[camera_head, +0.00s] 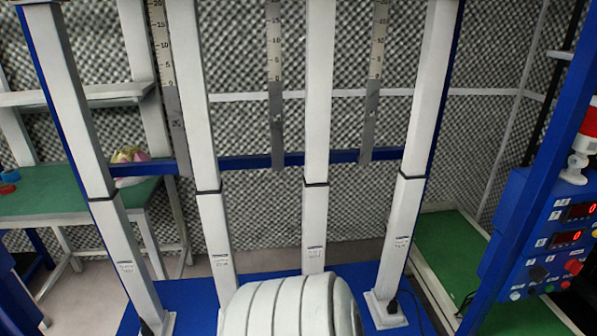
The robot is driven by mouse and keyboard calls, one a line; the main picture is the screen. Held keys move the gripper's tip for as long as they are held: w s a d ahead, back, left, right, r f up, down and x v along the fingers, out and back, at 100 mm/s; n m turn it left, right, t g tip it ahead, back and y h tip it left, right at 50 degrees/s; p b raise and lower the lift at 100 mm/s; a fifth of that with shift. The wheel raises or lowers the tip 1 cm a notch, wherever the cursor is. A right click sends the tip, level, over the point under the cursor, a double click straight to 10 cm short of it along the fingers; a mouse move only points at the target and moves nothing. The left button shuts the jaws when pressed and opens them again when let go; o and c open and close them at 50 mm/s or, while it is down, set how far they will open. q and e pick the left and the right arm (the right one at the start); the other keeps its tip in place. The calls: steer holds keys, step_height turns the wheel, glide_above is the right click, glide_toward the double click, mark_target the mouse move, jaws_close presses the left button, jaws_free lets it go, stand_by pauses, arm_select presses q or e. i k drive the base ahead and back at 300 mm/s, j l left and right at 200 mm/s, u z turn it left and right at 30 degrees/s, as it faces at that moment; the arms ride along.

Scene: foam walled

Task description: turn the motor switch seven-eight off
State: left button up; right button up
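A blue control panel (520,225) stands at the right edge, seen at a slant. It has two red digital displays, an upper one (580,211) and a lower one (566,237), each reading 0. Below them are a black knob (538,273), a red button (573,267) and several smaller controls. The labels are too small to read, so I cannot tell which control is motor switch seven-eight or how it is set. The panel runs out of the picture on the right. Neither of my grippers is in view.
A red and white signal lamp (583,145) sits above the panel beside a blue post. A green-topped table (60,195) is at left. Foam walls enclose the space.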

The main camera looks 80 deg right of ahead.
mark_target(573, 265)
steer(key=z, duration=4.3)
